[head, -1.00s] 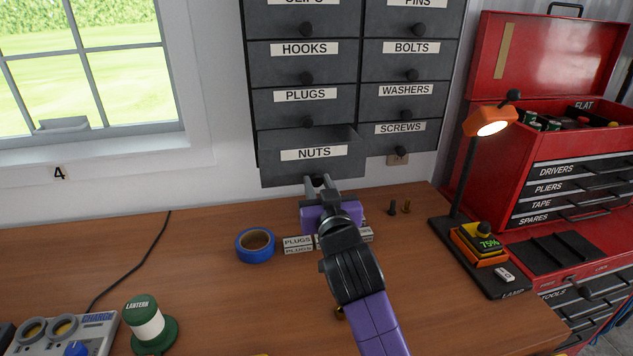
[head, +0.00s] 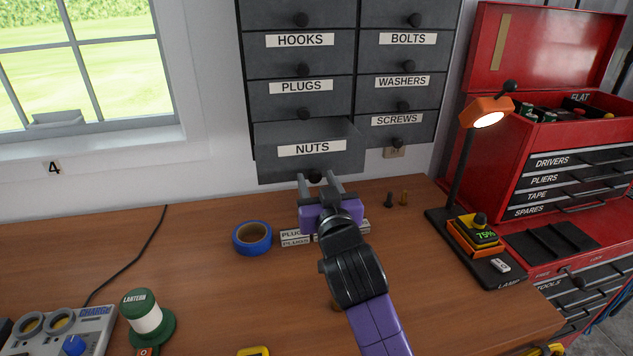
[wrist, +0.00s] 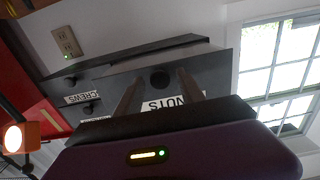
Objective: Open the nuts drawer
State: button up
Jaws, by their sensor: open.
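The nuts drawer (head: 345,162) is the bottom left drawer of the dark wall cabinet and stands pulled out, its open top showing. Its round black knob (head: 315,176) is low on its front. My gripper (head: 318,181) is open just below and in front of the drawer, with one finger on each side of the knob and visible gaps. In the wrist view, the knob (wrist: 160,78) shows between the spread fingertips (wrist: 157,77), and the NUTS label (wrist: 174,105) is partly hidden by a finger. The inside of the drawer is mostly hidden.
The screws drawer (head: 375,132) beside it is shut. Blue tape (head: 252,238), labelled plugs boxes (head: 296,238) and small bolts (head: 389,200) are on the workbench (head: 210,285) below. A lit lamp (head: 489,112) and red toolbox (head: 525,165) stand at right.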

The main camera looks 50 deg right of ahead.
jog(key=b+v, duration=0.1)
jog(key=v, duration=0.6)
jog(key=shift+b, duration=0.35)
jog(key=shift+s+a, duration=0.1)
jog(key=shift+s, duration=0.05)
jog(key=a+r+n+t+y, duration=0.2)
jog(key=a+r+n+t, duration=0.1)
jog(key=a, duration=0.1)
jog(key=s+a+f+n+t+y, duration=0.2)
jog(key=s+a+f+n+y, duration=0.15)
jog(key=s+a+f, duration=0.4)
jog(key=s+a+f+g+y, duration=0.2)
jog(key=s+f, duration=0.4)
jog(key=s, duration=0.5)
jog(key=s+a+f+g+y, duration=0.2)
jog(key=s+a+f, duration=0.3)
jog(key=s, duration=0.6)
jog(key=shift+s+f+g, duration=0.3)
jog(key=shift+f+g, duration=0.3)
jog(key=shift+f, duration=0.35)
